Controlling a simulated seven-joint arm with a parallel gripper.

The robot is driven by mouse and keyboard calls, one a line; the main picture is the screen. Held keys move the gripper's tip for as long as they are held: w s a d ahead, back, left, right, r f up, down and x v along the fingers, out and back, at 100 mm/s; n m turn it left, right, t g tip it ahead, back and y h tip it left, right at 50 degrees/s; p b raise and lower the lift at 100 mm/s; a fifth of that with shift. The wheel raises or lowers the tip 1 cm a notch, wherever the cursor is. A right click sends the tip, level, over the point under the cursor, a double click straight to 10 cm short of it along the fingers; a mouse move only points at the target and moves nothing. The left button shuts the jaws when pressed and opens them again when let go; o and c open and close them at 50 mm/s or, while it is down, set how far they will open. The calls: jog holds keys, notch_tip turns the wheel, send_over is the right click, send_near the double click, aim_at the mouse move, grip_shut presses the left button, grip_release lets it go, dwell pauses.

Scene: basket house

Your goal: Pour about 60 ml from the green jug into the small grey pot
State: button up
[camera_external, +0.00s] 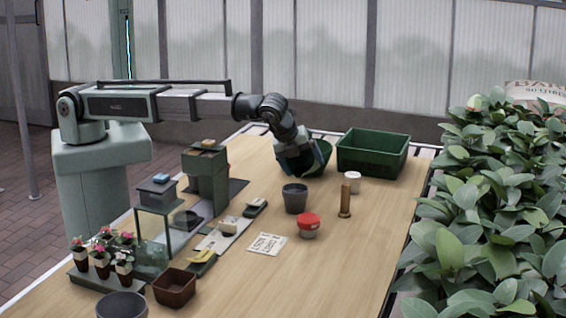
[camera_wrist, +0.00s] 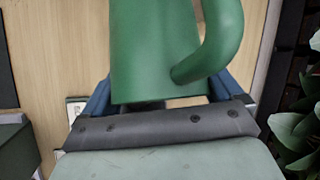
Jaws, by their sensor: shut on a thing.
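The green jug (camera_external: 320,160) is at my gripper (camera_external: 303,165) in the external view, near the far end of the table. In the wrist view the jug (camera_wrist: 155,45) fills the top middle, with its curved handle on the right. My gripper's blue fingers (camera_wrist: 160,97) are on either side of it, shut on the jug. The jug looks tilted in the external view; its contents cannot be seen. The small grey pot (camera_external: 294,199) stands upright on the table, in front of the jug and slightly left of it, apart from it. No stream is visible.
A green crate (camera_external: 372,160) stands behind right of the jug. A white jar (camera_external: 353,183), a brown cylinder (camera_external: 345,203) and a red-lidded jar (camera_external: 308,226) are near the pot. A larger grey pot (camera_external: 122,306) is at front left. The table's front right is clear.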

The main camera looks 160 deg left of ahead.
jog(key=shift+w+d+r+g+y, duration=0.1)
jog(key=shift+r+g+y, duration=0.05)
jog(key=shift+g+y, duration=0.15)
dwell(0.9)
jog(key=shift+w+d+r+g+y, duration=0.1)
jog(key=shift+w+d+g+y, duration=0.2)
jog(key=shift+w+d+y, duration=0.1)
dwell(0.7)
jog(key=shift+s+a+h, duration=0.3)
jog(key=shift+s+a, duration=0.1)
jog(key=shift+s, duration=0.05)
jog(key=shift+s+a+f+t+h, duration=0.15)
jog(key=shift+f+t+h, duration=0.1)
jog(key=shift+t+h, duration=0.25)
jog(key=shift+s+a+f+t+h, duration=0.1)
jog(key=shift+f+t+h, duration=0.1)
jog(key=shift+t+h, duration=0.3)
jog(key=shift+s+a+f+t+h, duration=0.2)
jog(key=shift+t+h, duration=0.1)
jog(key=shift+t, duration=0.2)
jog(key=shift+f+n+t+h, duration=0.35)
jog(key=shift+n+t+h, duration=0.05)
jog(key=shift+t+h, duration=0.2)
jog(key=shift+s+a, duration=0.1)
jog(key=shift+s+a+f, duration=0.1)
